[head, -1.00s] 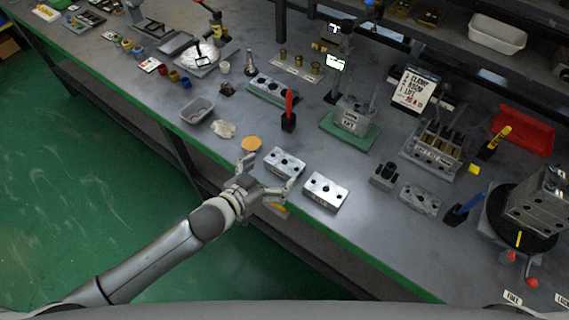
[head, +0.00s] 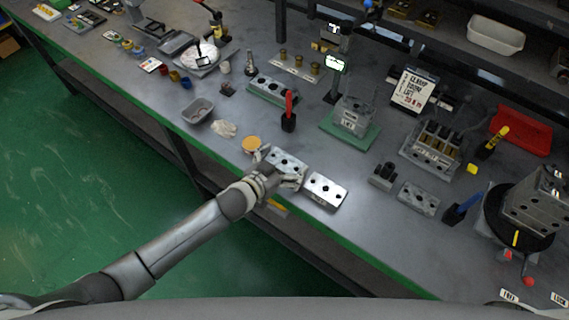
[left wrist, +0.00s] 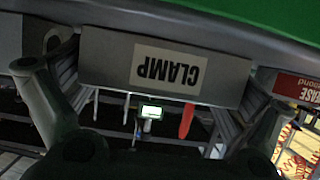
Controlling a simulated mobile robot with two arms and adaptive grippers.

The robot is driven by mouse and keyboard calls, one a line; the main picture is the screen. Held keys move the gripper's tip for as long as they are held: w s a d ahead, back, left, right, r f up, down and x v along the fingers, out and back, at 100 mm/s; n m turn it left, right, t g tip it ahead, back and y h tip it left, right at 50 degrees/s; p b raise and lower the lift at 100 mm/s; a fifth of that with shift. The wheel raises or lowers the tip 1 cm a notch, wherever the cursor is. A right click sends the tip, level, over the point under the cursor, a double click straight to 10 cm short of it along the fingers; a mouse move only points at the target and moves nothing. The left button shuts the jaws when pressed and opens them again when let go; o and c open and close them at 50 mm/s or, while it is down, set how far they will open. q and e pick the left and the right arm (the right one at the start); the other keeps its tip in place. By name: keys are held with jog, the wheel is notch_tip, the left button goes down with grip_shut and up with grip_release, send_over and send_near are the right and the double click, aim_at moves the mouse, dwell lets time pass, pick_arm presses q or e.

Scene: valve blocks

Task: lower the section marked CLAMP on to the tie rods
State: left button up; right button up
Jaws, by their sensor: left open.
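The section marked CLAMP (head: 288,161) is a grey metal block with dark holes on top, lying on the bench near its front edge. In the left wrist view its CLAMP label (left wrist: 171,70) faces me, upside down. My left gripper (head: 278,168) is open, with one finger on each side of the block; I cannot tell whether they touch it. Thin upright rods (head: 374,103) rise at a labelled block (head: 351,118) on a green base plate farther back; they look like the tie rods. My right gripper is not in view.
A similar block (head: 325,190) lies close to the right of the CLAMP section. A red-handled tool in a black holder (head: 289,122) stands between the section and the green plate (head: 330,131). An orange disc (head: 252,143) and a grey tray (head: 197,111) lie to the left.

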pick_arm(q)
jog(key=shift+c, duration=0.4)
jog(key=c, duration=0.7)
jog(key=shift+c, duration=1.1)
jog(key=shift+r, duration=0.2)
